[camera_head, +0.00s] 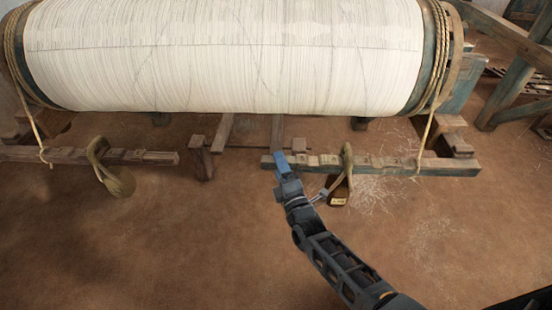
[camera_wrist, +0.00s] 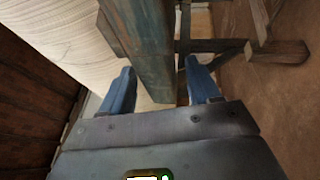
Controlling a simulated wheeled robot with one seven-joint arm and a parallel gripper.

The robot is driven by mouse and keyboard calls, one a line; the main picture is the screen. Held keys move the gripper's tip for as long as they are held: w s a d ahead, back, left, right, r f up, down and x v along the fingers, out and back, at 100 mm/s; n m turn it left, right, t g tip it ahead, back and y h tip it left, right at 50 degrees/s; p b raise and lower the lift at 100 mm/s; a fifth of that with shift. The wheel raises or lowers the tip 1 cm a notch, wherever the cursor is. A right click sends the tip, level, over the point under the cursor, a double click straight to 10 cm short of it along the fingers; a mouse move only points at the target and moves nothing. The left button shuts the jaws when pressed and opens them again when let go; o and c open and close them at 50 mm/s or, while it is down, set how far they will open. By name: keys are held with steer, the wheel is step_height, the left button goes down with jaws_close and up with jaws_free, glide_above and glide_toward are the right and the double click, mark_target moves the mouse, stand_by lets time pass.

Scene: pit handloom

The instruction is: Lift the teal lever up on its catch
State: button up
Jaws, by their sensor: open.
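The teal lever (camera_head: 450,168) is a long notched wooden bar with worn teal paint, low below the right end of the big white roll. In the wrist view its teal end (camera_wrist: 148,45) runs down between my two blue fingers. My gripper (camera_head: 279,162) is at the lever's left end, open, with a finger on each side. Gaps seem to show beside the bar, but I cannot tell whether either finger touches it. A dark weight (camera_head: 339,190) with a pale label hangs by a loop from the lever's middle. I cannot clearly make out the catch.
The white warp roll (camera_head: 220,55) fills the space above, with ropes at both ends. Short wooden posts (camera_head: 201,160) stand between the bars. The earth floor (camera_head: 210,250) in front is clear.

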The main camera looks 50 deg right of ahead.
steer(key=x, duration=0.3)
steer(key=shift+w+d, duration=0.15)
steer(key=shift+w, duration=0.05)
jaws_close()
stand_by(0.5)
